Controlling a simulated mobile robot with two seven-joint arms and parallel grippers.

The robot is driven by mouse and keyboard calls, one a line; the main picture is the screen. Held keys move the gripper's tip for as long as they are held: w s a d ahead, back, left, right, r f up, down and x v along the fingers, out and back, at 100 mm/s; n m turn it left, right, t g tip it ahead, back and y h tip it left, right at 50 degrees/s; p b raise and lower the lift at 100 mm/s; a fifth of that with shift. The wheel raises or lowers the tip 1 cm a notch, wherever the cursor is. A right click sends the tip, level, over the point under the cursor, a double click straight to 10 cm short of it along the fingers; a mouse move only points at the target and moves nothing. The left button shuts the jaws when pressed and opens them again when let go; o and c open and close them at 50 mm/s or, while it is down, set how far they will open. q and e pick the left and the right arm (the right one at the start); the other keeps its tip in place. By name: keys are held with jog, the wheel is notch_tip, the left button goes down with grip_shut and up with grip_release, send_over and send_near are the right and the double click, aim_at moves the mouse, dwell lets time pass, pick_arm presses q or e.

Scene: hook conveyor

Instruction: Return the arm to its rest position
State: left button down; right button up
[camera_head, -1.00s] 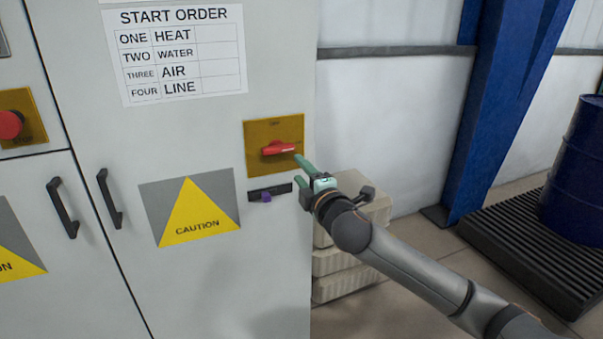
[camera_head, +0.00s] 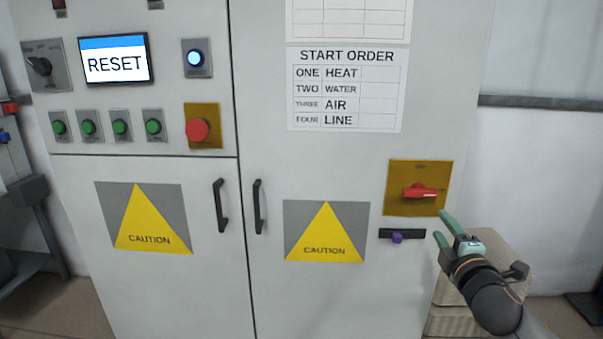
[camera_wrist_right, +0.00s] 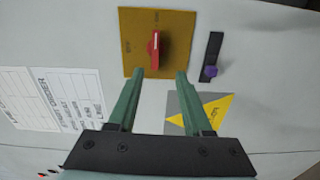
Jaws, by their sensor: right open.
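My right gripper (camera_head: 443,226) is open and empty, with its green fingers apart, in front of the right part of the grey cabinet (camera_head: 330,285). In the head view it is just below and right of the red rotary handle (camera_head: 419,192) on its yellow plate. The right wrist view shows the red handle (camera_wrist_right: 154,50) beyond and between the two fingertips (camera_wrist_right: 155,82), with no visible contact. A purple knob (camera_head: 397,237) on a black slot is left of the gripper; it also shows in the wrist view (camera_wrist_right: 209,72). My left gripper is out of view.
The cabinet's left half has a screen reading RESET (camera_head: 114,60), a lit blue button (camera_head: 195,58), several green buttons and a red stop button (camera_head: 197,130). Pale stacked blocks (camera_head: 455,320) stand behind my right arm. Door handles (camera_head: 220,205) stick out mid-cabinet.

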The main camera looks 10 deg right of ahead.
jog(key=s+a+f+m+g+y, duration=0.1)
jog(key=s+a+f+m, duration=0.15)
jog(key=f, duration=0.55)
jog(key=s+a+f+m+g+y, duration=0.15)
jog(key=s+a+f, duration=0.25)
jog(key=f, duration=0.4)
jog(key=s+a+f+m+g+y, duration=0.1)
jog(key=s+a+f+g+y, duration=0.2)
jog(key=f, duration=0.5)
jog(key=s+a+f+m+g, duration=0.1)
jog(key=s+a+f+m, duration=0.3)
jog(key=s+f, duration=0.3)
jog(key=s+a+f+m+g, duration=0.1)
jog(key=s+a+f+m, duration=0.3)
jog(key=s, duration=0.9)
notch_tip(320, 180, down, 4)
jog(key=a, duration=0.3)
jog(key=shift+f+g+y, duration=0.25)
jog(key=shift+g+y, duration=0.1)
